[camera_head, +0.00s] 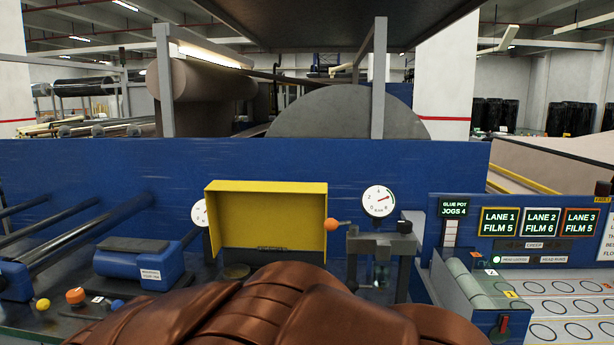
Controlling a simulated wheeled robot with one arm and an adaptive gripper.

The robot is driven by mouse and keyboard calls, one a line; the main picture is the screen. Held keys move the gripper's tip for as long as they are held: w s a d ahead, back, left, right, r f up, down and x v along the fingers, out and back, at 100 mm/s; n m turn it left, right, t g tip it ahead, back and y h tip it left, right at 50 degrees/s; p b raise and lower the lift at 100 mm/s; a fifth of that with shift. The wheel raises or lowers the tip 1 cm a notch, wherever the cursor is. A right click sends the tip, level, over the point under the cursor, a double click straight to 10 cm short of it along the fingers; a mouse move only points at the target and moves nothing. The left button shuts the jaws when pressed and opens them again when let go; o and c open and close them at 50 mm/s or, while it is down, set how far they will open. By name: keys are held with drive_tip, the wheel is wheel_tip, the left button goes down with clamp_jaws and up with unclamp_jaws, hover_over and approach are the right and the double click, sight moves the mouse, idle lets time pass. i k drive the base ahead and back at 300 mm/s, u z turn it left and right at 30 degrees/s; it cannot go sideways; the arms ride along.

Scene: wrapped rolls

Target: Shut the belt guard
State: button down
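A yellow box-shaped cover (265,215), which looks like the belt guard, stands upright in front of the blue machine wall. Its hollow inner side with a top and a right lip faces me, so it appears to be swung up. A small dark fitting shows at its lower edge.
An orange knob (332,224) sticks out right of the guard, near a dial gauge (379,201) on the blue wall (420,170). A blue motor-like unit (138,262) and rollers (75,235) lie left. A lane panel (541,222) stands right.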

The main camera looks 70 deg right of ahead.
sight(258, 216)
drive_tip(key=z, duration=0.75)
drive_tip(key=i, duration=0.85)
drive_tip(key=z, duration=1.4)
drive_tip(key=i, duration=0.15)
drive_tip(key=u, duration=0.1)
